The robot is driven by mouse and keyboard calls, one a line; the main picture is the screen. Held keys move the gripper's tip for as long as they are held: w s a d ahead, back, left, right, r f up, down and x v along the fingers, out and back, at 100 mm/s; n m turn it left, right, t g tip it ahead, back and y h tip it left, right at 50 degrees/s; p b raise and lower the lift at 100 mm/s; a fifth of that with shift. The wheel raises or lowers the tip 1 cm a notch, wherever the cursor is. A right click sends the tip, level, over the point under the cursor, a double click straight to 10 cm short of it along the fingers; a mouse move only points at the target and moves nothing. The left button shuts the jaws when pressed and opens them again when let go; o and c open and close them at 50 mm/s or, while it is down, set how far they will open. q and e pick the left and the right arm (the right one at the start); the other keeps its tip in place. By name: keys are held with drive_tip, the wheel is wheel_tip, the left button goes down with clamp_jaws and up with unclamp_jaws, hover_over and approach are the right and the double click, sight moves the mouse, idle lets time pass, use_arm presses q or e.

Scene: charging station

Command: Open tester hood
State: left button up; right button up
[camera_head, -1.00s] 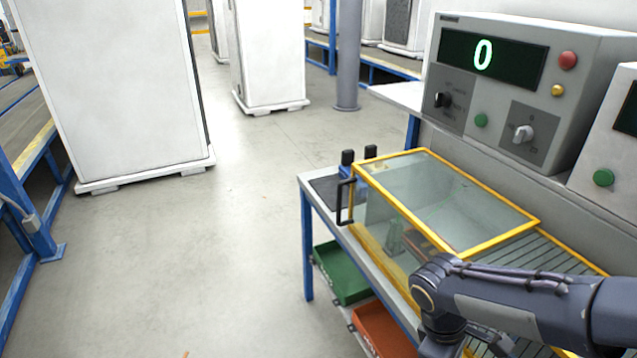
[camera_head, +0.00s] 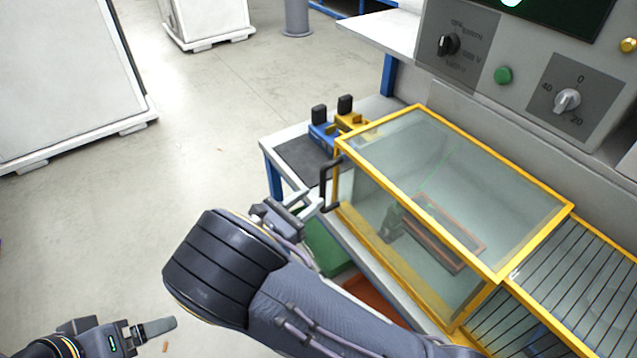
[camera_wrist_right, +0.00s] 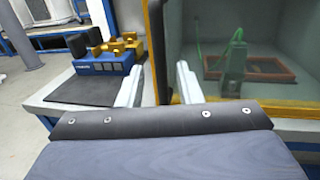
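The tester hood (camera_head: 455,180) is a clear box with a yellow frame, lowered over the bench. Its black handle (camera_head: 326,187) stands upright on the left side. My right gripper (camera_head: 305,208) is beside the handle. In the right wrist view my right gripper (camera_wrist_right: 158,88) has its two fingers apart, with the yellow hood frame (camera_wrist_right: 156,45) behind the gap. I cannot tell whether the fingers touch the handle. My left gripper (camera_head: 152,328) is low at the left, over the floor, away from the hood; its finger gap is not clear.
A blue and yellow device (camera_head: 335,128) sits on a dark mat left of the hood. The control panel (camera_head: 520,75) stands behind. Green (camera_head: 325,246) and red (camera_head: 375,298) bins are below the bench. A brown frame (camera_head: 440,235) shows inside the hood.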

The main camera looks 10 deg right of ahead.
sight(322, 210)
drive_tip(key=x, duration=0.5)
drive_tip(key=shift+p, duration=0.3)
clamp_jaws()
